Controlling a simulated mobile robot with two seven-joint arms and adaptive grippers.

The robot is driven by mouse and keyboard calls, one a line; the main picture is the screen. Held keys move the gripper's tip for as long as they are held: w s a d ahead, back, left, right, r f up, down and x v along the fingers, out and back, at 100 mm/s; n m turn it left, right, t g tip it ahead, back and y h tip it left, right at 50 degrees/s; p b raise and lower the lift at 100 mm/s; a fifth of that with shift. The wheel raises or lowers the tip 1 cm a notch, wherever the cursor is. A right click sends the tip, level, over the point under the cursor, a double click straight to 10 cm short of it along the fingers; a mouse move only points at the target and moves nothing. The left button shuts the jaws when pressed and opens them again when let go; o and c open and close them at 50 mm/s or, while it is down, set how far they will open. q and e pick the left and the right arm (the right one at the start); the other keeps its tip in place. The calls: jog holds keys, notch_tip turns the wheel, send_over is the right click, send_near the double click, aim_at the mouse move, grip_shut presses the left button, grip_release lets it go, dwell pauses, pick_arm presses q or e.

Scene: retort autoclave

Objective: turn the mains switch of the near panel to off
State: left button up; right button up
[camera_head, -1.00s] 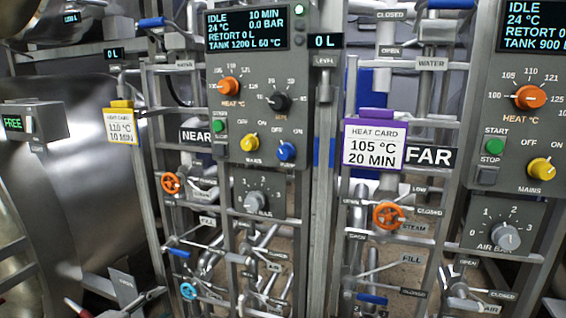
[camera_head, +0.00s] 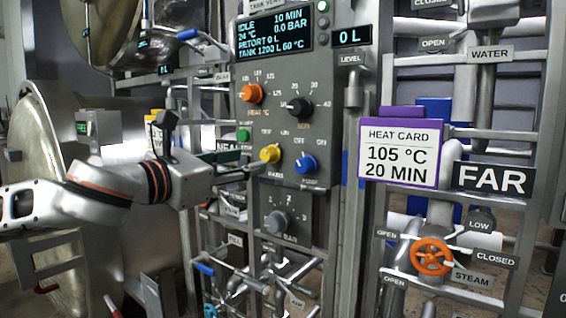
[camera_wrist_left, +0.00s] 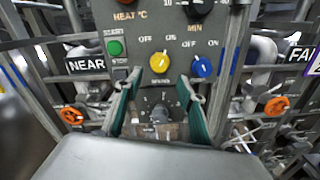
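The near panel (camera_head: 322,84) is a grey control box with a lit display reading IDLE. Its mains switch (camera_head: 270,153) is a yellow knob beside the blue pump knob (camera_head: 306,164). Contact is not clear. My right gripper is not in view.
An orange heat knob (camera_head: 252,93) and a black timer knob (camera_head: 299,107) sit above. The green start button (camera_head: 243,136) is close left of the fingers. The air knob (camera_head: 277,222) is below. A purple-topped heat card (camera_head: 402,152) hangs at the right.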

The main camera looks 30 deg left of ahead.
aim_at(264, 157)
pick_arm(q)
jog(key=shift+w+a+f, duration=0.1)
jog(key=shift+w+a, duration=0.05)
jog(key=shift+w, duration=1.1)
jog(key=w+b, duration=0.2)
jog(key=w, duration=0.3)
jog(key=shift+w+d+b, duration=0.1)
jog(key=shift+d+b, duration=0.25)
jog(key=shift+b, duration=0.05)
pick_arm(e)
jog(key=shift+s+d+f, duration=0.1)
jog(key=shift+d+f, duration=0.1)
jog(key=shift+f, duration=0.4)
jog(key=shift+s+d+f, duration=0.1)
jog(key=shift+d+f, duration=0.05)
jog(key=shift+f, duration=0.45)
